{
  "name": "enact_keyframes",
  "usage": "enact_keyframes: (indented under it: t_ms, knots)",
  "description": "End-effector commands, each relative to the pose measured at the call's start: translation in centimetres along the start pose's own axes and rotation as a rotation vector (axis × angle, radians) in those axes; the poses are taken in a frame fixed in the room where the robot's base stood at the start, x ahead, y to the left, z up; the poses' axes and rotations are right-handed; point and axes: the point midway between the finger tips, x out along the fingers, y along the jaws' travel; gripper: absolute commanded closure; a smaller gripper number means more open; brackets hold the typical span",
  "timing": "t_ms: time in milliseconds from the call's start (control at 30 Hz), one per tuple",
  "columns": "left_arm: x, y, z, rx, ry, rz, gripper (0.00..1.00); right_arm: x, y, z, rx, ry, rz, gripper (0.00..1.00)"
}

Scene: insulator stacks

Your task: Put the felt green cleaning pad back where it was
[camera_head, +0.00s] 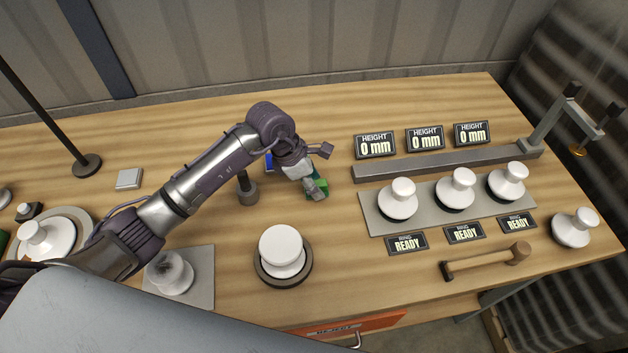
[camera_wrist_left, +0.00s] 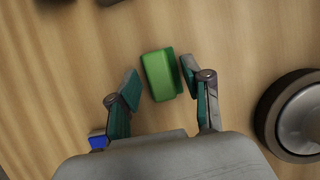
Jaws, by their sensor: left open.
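The green cleaning pad (camera_wrist_left: 160,75) lies on the wooden table, between the tips of my open left gripper (camera_wrist_left: 160,88) in the left wrist view. The pad is nearer the right fingertip, and I cannot tell whether they touch. In the head view the pad (camera_head: 318,188) shows partly behind my left gripper (camera_head: 312,186), which points down at the table. My right gripper is not in view.
A white insulator on a dark round base (camera_head: 283,254) stands in front of the pad. The grey plate (camera_head: 440,221) with insulators is to the right. A mallet (camera_head: 487,261) lies front right.

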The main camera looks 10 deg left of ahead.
Motion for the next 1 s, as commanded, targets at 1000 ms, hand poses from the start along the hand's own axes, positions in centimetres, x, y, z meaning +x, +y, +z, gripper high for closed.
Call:
enact_keyframes:
  t_ms: [1000]
  knots:
    - [-12.3,0.0,0.1,0.000,0.000,0.000,0.51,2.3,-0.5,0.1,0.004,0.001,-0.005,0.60]
